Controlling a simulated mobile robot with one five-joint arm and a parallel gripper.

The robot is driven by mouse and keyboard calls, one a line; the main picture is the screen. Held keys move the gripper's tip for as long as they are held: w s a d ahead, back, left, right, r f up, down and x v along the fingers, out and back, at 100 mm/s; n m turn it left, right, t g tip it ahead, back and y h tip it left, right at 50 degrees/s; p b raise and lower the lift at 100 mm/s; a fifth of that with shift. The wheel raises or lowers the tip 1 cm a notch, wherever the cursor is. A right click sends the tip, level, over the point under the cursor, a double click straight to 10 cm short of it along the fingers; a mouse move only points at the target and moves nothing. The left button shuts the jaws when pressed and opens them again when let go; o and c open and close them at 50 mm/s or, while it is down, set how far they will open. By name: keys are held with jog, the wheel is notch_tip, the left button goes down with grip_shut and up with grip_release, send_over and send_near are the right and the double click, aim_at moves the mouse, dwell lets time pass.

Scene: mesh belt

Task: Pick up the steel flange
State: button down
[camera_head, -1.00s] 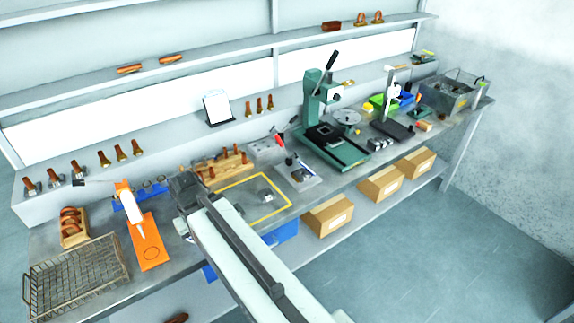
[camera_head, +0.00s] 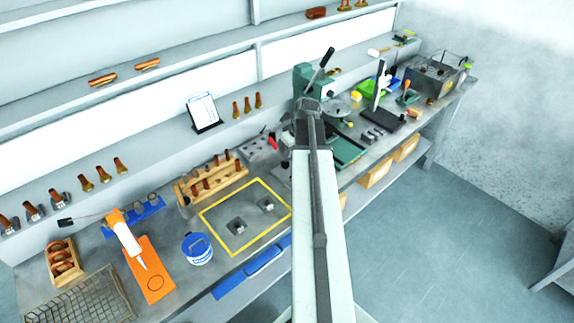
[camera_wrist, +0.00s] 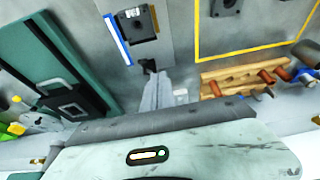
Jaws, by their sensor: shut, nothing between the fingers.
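Two small dark steel pieces with square bases lie inside the yellow outline on the bench, one nearer (camera_head: 237,226) and one farther right (camera_head: 267,205). One may be the steel flange; I cannot tell which. In the wrist view a square dark piece (camera_wrist: 225,6) shows inside the yellow line, and another (camera_wrist: 139,24) sits on a plate beside a blue strip. My gripper (camera_wrist: 149,68) is shut and empty, its narrow tips above the bench near that plate. In the head view my gripper (camera_head: 308,106) is in front of the green press, which it partly hides.
The green press (camera_head: 300,77) stands behind my arm. A wooden rack (camera_head: 211,178) with brown-handled tools, a blue-and-white tub (camera_head: 197,249), an orange mat (camera_head: 150,270) and a wire basket (camera_head: 75,298) are to the left. A grey bin (camera_head: 436,78) stands at the far right.

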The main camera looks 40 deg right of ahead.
aim_at(282, 171)
jog(key=b+x, duration=1)
jog(key=shift+s+f, duration=0.1)
jog(key=shift+f, duration=0.2)
jog(key=s, duration=0.3)
jog(key=shift+s+a+r, duration=0.25)
jog(key=shift+s+r, duration=0.1)
jog(key=shift+s, duration=0.15)
jog(key=shift+f, duration=0.1)
